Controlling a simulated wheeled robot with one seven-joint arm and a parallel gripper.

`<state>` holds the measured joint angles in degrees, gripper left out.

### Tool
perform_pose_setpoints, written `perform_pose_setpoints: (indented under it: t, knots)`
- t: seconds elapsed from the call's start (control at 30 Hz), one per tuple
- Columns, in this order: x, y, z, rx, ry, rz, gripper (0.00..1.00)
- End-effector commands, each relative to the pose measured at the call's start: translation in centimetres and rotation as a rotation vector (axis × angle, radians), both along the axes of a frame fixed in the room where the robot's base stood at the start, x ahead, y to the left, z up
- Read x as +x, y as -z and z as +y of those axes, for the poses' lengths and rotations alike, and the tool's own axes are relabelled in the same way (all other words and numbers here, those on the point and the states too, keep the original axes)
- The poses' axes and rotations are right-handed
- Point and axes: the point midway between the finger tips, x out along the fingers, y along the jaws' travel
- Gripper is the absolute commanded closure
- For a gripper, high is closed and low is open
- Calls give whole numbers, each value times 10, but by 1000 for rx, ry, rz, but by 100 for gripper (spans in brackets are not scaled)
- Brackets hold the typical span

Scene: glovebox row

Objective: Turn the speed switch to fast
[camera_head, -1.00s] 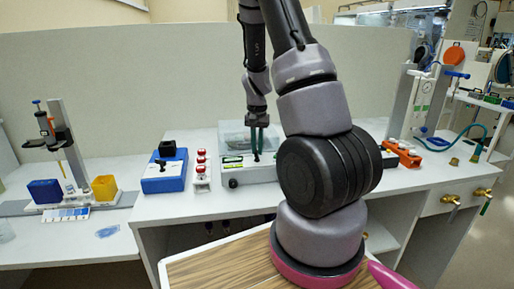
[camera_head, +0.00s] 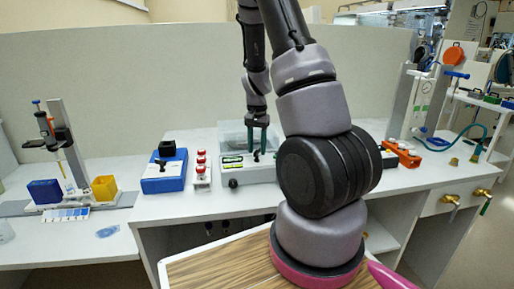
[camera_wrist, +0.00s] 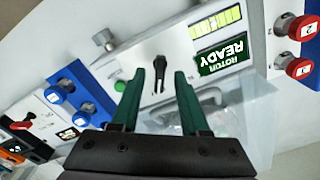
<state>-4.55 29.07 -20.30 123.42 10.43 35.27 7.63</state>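A white device (camera_head: 236,172) with a clear cover stands on the bench in the head view. In the wrist view its panel (camera_wrist: 185,62) carries a small black lever switch (camera_wrist: 159,68), whose speed markings I cannot read. A green button (camera_wrist: 119,86) sits beside it, and a green sign (camera_wrist: 222,54) reads "ROTOR READY". My gripper (camera_wrist: 159,74) has two green fingers, apart, with the lever showing between their tips. I cannot tell whether either finger touches it. In the head view my gripper (camera_head: 257,150) is over the device's front part.
A blue box (camera_head: 163,172) with a black switch and a stand of red buttons (camera_head: 201,170) are left of the device. An orange block (camera_head: 402,155) is to the right. A pipette stand (camera_head: 62,150) is at far left. The bench front edge is clear.

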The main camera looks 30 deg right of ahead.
Motion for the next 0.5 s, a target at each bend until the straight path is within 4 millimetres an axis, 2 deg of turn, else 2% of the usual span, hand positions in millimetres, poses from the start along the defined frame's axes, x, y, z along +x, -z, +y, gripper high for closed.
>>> perform_pose_setpoints:
  t: [0.17,0.27,0.5]
  knots:
    - [0,-1,0,0,-1,0,55]
    - [0,-9,0,1,-1,-2,55]
    - [1,-54,0,0,-1,-6,55]
